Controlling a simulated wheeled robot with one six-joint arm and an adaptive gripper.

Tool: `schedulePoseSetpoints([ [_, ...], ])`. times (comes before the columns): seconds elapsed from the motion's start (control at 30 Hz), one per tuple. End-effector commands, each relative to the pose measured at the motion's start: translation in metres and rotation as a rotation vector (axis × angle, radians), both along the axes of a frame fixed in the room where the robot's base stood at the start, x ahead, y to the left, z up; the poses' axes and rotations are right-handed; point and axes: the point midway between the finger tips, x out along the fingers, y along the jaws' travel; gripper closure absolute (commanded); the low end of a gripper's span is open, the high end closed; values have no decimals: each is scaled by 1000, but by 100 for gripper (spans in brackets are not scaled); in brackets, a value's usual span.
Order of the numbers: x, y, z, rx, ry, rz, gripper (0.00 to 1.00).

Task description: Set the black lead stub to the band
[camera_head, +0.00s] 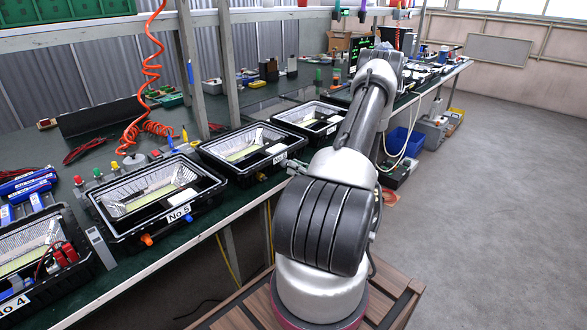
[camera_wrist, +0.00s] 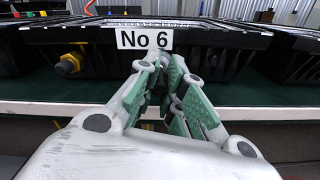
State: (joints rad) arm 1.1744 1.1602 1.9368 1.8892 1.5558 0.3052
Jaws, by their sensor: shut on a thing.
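My gripper (camera_wrist: 165,75) is in the wrist view, in front of the floodlight housing labelled No 6 (camera_wrist: 145,39). Its green-padded fingers come together just below the label and are shut on the black lead stub, which the fingers mostly hide. Contact between the fingertips and the housing front cannot be told. A yellow gland (camera_wrist: 68,65) sticks out of the housing front to the left of the fingers. I cannot make out the band.
Housing No 5 (camera_head: 180,214) stands to the left with an orange gland (camera_head: 147,240) and a blue gland. Housing No 4 (camera_head: 14,305) is at the lower left. A coiled orange hose (camera_head: 150,75) hangs over the bench. The floor (camera_head: 500,220) at the right is clear.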

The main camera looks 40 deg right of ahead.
Motion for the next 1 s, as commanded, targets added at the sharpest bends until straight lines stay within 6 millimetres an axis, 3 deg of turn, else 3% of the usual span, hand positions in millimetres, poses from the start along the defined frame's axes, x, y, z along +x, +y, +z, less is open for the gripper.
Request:
schedulePoseSetpoints([
  [0.13,1,0,1,-1,-1,0,100],
  [0.2,1,0,1,-1,-2,-1,81],
  [0.3,1,0,1,-1,-1,1,64],
  [0.67,-2,-1,0,-1,-1,0,64],
  [0.77,-14,-3,0,0,0,-3,64],
  [1.0,-66,-7,0,0,-1,-4,64],
])
